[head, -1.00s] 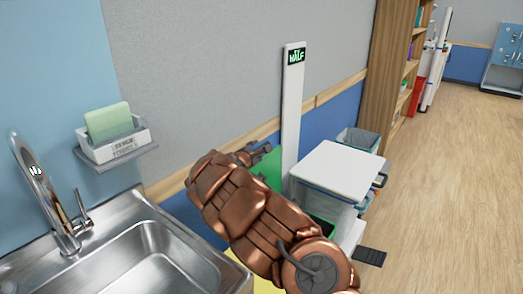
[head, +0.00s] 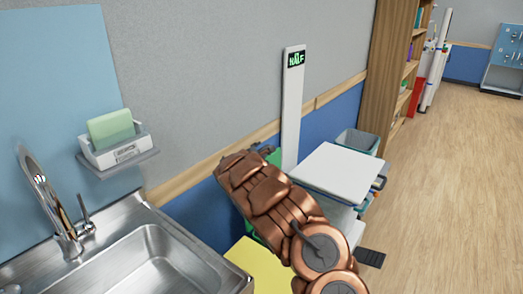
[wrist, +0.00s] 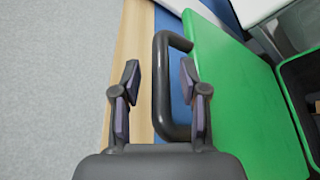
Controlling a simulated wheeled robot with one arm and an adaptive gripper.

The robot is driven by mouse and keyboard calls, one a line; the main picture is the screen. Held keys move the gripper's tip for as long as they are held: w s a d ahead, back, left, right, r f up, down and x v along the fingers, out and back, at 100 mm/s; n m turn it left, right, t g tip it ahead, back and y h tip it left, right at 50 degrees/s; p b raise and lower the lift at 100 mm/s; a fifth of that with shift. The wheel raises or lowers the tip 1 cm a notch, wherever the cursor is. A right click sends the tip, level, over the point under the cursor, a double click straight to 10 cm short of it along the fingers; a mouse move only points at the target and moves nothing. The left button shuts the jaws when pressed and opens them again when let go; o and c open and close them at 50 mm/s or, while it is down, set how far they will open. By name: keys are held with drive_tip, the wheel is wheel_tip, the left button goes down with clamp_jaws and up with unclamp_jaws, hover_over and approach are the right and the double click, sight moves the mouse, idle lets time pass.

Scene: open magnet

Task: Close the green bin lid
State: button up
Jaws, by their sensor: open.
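The green bin lid (wrist: 235,90) stands open in the wrist view, with its black loop handle (wrist: 161,85) along its left edge. The dark bin opening (wrist: 308,80) shows at the right edge. My gripper (wrist: 158,72) is open, with one finger on each side of the handle's long bar. The right finger is inside the loop, between the bar and the lid. I cannot tell whether either finger touches the handle. In the head view only a sliver of the green lid (head: 273,157) shows; my arm hides the rest, the handle and the gripper.
A yellow surface (head: 262,268) lies below my arm. A white-topped bin (head: 338,167) stands to the right, beside a white post with a display (head: 293,110). The steel sink (head: 150,265) is at the left. The wall (wrist: 50,90) is close behind; open floor (head: 450,180) lies right.

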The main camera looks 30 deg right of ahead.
drive_tip(key=shift+w+d+f, duration=0.15)
drive_tip(key=shift+w+d, duration=0.1)
drive_tip(key=shift+d, duration=0.2)
drive_tip(key=shift+c, duration=0.4)
clamp_jaws()
drive_tip(key=shift+d, duration=0.15)
